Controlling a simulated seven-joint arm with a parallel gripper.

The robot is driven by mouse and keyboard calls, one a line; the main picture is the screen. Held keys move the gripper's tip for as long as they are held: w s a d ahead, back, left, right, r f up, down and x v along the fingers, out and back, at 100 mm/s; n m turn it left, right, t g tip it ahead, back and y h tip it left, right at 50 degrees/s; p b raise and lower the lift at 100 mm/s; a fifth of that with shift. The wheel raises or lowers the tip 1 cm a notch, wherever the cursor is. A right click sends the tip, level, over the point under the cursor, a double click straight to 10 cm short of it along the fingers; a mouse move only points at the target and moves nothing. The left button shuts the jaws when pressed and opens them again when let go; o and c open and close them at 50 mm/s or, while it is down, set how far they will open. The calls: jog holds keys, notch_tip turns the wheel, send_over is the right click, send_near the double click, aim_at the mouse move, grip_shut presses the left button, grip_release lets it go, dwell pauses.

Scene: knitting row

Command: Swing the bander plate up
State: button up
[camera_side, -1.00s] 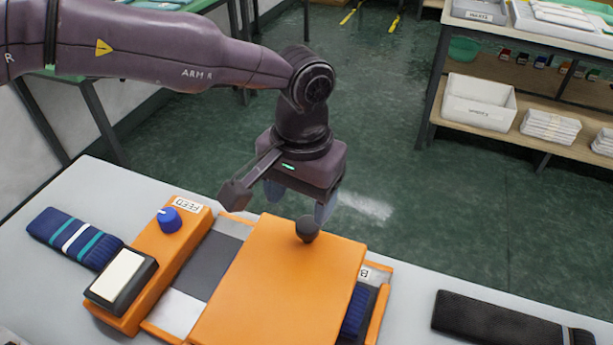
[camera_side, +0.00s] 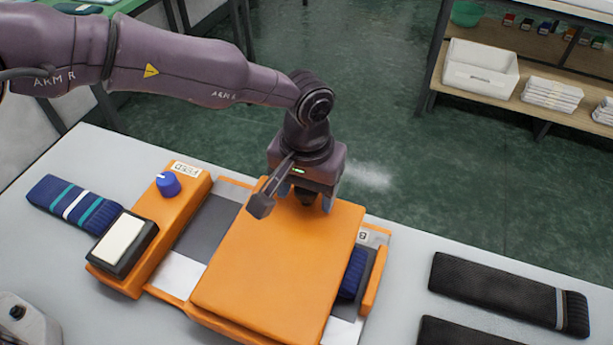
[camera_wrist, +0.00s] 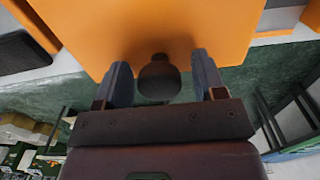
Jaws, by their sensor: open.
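The orange bander plate (camera_side: 275,265) lies flat over the orange bander machine (camera_side: 160,240). A dark round knob (camera_side: 307,198) sits near the plate's far edge. The knob also shows in the wrist view (camera_wrist: 159,80), between my two fingers. My gripper (camera_side: 308,200) is open, pointing down, with one finger on each side of the knob. In the wrist view gaps show between each finger and the knob. A dark blue knit (camera_side: 352,274) shows partly at the plate's right side; the rest is hidden under the plate.
A blue dial (camera_side: 168,184) and a white-topped pad (camera_side: 122,243) are on the machine's left part. A striped blue sock (camera_side: 75,208) lies left, black knits (camera_side: 500,292) lie right. A grey object (camera_side: 25,325) stands front left. The space above the plate is clear.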

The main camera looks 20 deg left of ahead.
jog(key=shift+c, duration=0.5)
jog(key=c, duration=0.7)
jog(key=shift+o, duration=0.2)
jog(key=shift+s+r+t, duration=0.3)
jog(key=shift+r+t, duration=0.1)
jog(key=shift+r, duration=0.4)
jog(key=shift+s+r+t, duration=0.25)
jog(key=shift+r+t, duration=0.15)
jog(key=shift+r, duration=0.35)
jog(key=shift+s+r+t, duration=0.4)
jog(key=shift+r, duration=0.35)
jog(key=shift+s+r+t, duration=0.35)
jog(key=shift+r+t, duration=0.05)
jog(key=shift+r, duration=0.35)
jog(key=shift+s+r+t, duration=0.4)
jog(key=shift+s+r, duration=0.1)
jog(key=shift+r, duration=0.2)
jog(key=shift+s+r+t, duration=0.4)
jog(key=shift+s+r, duration=0.1)
jog(key=shift+r, duration=0.15)
